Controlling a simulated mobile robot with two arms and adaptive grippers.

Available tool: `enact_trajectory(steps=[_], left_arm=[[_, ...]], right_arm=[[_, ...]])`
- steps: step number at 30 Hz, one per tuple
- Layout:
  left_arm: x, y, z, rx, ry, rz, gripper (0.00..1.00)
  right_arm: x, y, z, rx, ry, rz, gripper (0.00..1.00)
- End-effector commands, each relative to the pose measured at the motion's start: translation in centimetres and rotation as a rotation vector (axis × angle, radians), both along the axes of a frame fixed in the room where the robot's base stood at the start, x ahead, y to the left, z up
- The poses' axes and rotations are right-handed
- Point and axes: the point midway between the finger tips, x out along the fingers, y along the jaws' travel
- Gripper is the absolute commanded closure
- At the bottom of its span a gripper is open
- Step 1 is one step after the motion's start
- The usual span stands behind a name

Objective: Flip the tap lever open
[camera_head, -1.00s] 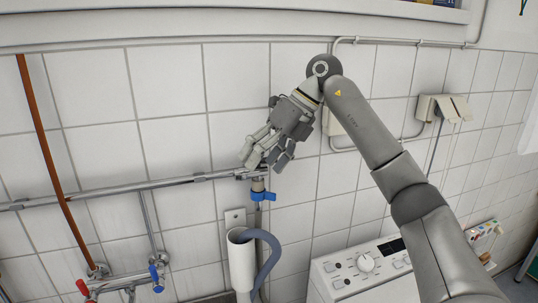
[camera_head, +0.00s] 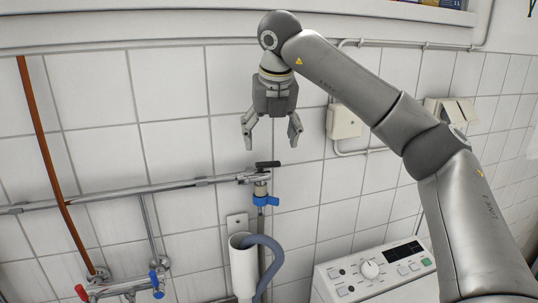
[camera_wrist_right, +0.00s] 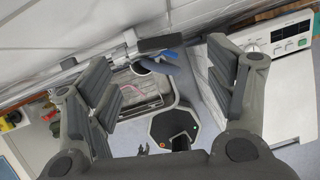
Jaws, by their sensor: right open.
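The tap (camera_head: 260,189) sits at the right end of a chrome wall pipe. A flat black lever (camera_head: 268,164) lies roughly level across its top, and a blue wing-shaped part (camera_head: 266,200) is lower on its body. My right gripper (camera_head: 271,138) is open and points down, with its fingertips just above the lever in the picture and apart from it. In the right wrist view the black lever (camera_wrist_right: 160,43) shows between the spread fingers, with blue parts below it. My left gripper is not in view.
A white standpipe (camera_head: 243,270) with a grey hose (camera_head: 272,262) stands below the tap. A washing machine (camera_head: 375,275) is at the lower right. A wall box (camera_head: 343,122) is right of the gripper. Red and blue taps (camera_head: 122,284) are at the lower left.

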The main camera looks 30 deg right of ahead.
Motion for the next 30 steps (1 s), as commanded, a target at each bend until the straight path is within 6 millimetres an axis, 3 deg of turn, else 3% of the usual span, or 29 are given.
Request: enact_trajectory(steps=[6, 12, 23, 30], left_arm=[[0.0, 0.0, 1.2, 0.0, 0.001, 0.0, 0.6], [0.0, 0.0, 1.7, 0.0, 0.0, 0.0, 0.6], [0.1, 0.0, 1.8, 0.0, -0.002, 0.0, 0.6], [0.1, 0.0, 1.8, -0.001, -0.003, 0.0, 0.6]], right_arm=[[1.4, -0.7, -3.7, -0.001, 0.004, 0.0, 0.23], [2.2, -1.0, -5.7, 0.0, 0.001, 0.002, 0.23], [2.4, -1.0, -6.3, 0.0, 0.0, 0.002, 0.23], [2.4, -1.0, -6.3, 0.0, 0.0, 0.002, 0.54]])
